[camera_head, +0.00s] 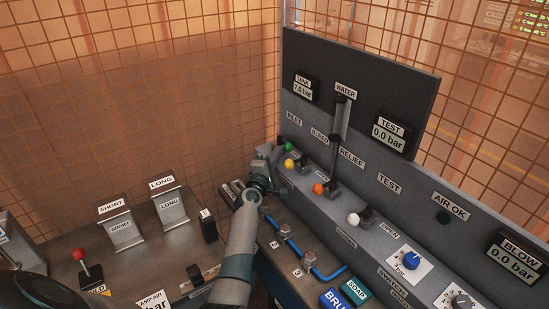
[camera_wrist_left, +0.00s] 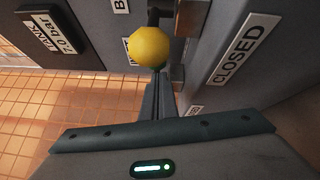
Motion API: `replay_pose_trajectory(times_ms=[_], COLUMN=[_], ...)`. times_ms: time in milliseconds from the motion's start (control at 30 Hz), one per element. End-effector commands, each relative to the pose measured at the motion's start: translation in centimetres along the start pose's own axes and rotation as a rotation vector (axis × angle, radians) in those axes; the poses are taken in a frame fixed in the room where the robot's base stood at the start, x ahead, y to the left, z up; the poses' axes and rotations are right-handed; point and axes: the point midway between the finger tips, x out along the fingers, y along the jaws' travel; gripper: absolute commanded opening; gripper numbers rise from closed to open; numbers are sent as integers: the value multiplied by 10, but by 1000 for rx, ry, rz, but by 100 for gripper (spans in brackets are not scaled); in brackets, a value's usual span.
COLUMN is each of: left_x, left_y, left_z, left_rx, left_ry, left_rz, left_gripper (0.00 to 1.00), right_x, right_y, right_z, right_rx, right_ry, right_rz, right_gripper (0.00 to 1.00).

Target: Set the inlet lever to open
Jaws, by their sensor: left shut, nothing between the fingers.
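The inlet lever has a green knob (camera_head: 288,147) below the INLET label, at the far left end of the sloping console. Next to it is a lever with a yellow knob (camera_head: 289,163); this knob also shows large in the left wrist view (camera_wrist_left: 149,47). My left gripper (camera_head: 276,168) is at this end of the console, close to both knobs. Its fingers (camera_wrist_left: 158,90) are shut and empty, pointing just past the yellow knob. Whether they touch a lever I cannot tell. My right gripper is not in view.
Levers with an orange knob (camera_head: 318,188) and a white knob (camera_head: 353,219) stand farther right along the console. A CLOSED label (camera_wrist_left: 246,49) is on the console. Blue pipe (camera_head: 295,249) runs below. Wire mesh encloses the area.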

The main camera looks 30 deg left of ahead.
Motion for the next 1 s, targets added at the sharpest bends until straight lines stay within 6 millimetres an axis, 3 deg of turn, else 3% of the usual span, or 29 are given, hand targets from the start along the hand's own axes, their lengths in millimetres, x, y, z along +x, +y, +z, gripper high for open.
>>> replay_pose_trajectory(times_ms=[367, 733, 1000], left_x=[1, 6, 6], left_y=[1, 2, -1], left_z=[1, 14, 17], left_rx=[0, 1, 10], left_ry=[4, 170, 205], left_rz=[2, 34, 41], left_gripper=[0, 0, 0], right_x=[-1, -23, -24], right_y=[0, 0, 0], right_z=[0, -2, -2], right_rx=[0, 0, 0], right_ry=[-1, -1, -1], right_rz=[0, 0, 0], right_gripper=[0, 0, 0])
